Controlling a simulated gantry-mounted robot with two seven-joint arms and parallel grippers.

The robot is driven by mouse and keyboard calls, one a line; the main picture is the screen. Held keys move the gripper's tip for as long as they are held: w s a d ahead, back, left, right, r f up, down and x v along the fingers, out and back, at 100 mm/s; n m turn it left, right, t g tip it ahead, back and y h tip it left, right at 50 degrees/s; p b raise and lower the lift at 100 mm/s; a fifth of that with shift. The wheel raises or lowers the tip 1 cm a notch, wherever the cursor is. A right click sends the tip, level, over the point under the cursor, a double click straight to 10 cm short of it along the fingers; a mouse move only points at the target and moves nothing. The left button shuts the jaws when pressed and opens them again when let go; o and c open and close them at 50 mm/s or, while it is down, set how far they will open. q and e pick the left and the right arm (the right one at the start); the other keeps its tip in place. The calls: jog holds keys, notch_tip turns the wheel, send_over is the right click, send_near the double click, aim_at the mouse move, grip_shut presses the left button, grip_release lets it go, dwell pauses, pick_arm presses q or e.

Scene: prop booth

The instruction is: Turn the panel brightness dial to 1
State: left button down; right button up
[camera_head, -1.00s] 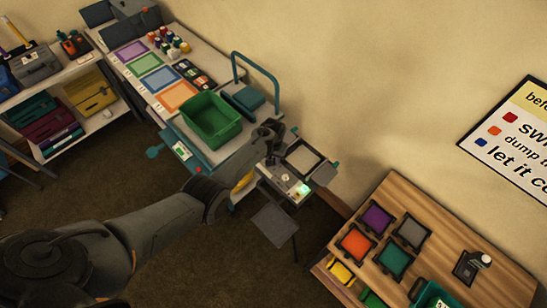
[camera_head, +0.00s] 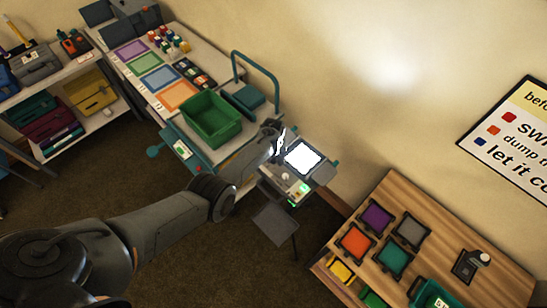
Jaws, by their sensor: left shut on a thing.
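My left gripper (camera_head: 279,144) reaches in over the small grey stand and is at the upper left edge of the light panel (camera_head: 303,156). The panel glows bright white, and its light falls on my fingers. The gripper is shut on the panel brightness dial, which the fingers hide. The dial's marks and setting cannot be read from here. My right gripper is not in view.
The stand has a small pale knob (camera_head: 285,177) and a green-lit part (camera_head: 304,187). A green bin (camera_head: 209,137) on the long bench is close to my left forearm. A wooden table (camera_head: 447,242) with coloured trays stands at the right.

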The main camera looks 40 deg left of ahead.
pick_arm(q)
jog(key=c, duration=0.8)
grip_release()
jog(key=shift+c, duration=0.2)
